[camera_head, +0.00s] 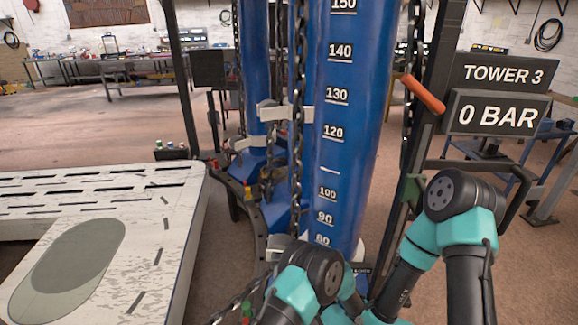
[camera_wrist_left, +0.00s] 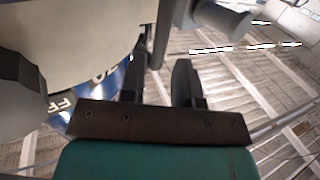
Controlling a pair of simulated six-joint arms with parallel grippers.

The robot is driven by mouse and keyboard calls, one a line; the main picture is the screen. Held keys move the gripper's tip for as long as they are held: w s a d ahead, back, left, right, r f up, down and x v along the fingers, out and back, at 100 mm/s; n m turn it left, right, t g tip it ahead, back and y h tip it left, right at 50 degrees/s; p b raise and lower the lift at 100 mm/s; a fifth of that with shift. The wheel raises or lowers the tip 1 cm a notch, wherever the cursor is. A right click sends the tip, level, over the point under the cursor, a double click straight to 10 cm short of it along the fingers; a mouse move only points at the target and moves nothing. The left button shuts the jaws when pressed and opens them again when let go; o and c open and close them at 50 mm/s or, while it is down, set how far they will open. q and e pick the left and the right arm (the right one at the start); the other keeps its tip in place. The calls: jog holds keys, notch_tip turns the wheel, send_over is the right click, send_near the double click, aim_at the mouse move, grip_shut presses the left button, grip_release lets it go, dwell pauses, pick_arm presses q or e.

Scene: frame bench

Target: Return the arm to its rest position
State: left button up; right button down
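My left gripper (camera_wrist_left: 157,78) shows in the left wrist view, with two dark fingers standing apart and nothing between them. Its camera looks up toward the ceiling. In the head view my teal and dark arm links fill the lower middle and lower right, in front of the blue cylinders. I see neither gripper's fingers in the head view, and my right gripper is not in view.
A tall blue cylinder (camera_head: 352,120) with a number scale stands close ahead, beside a hanging chain (camera_head: 297,80). An orange handle (camera_head: 424,94) and a "0 BAR" sign (camera_head: 497,115) are at right. A slotted pale table (camera_head: 150,215) is at left. Open floor lies behind.

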pick_arm(q)
jog(key=s+a+f+m+g+h, duration=0.2)
jog(key=a+f+m+g+h, duration=0.2)
jog(key=a+m+g+h, duration=0.55)
jog(key=s+a+r+n+g+h, duration=0.1)
jog(key=s+a+n+g, duration=0.4)
jog(key=s+a, duration=1.7)
jog(key=shift+s+a+r+n+g+h, duration=0.2)
jog(key=shift+a+r+n+g+h, duration=0.15)
jog(key=shift+a+n, duration=0.55)
jog(key=shift+o, duration=0.2)
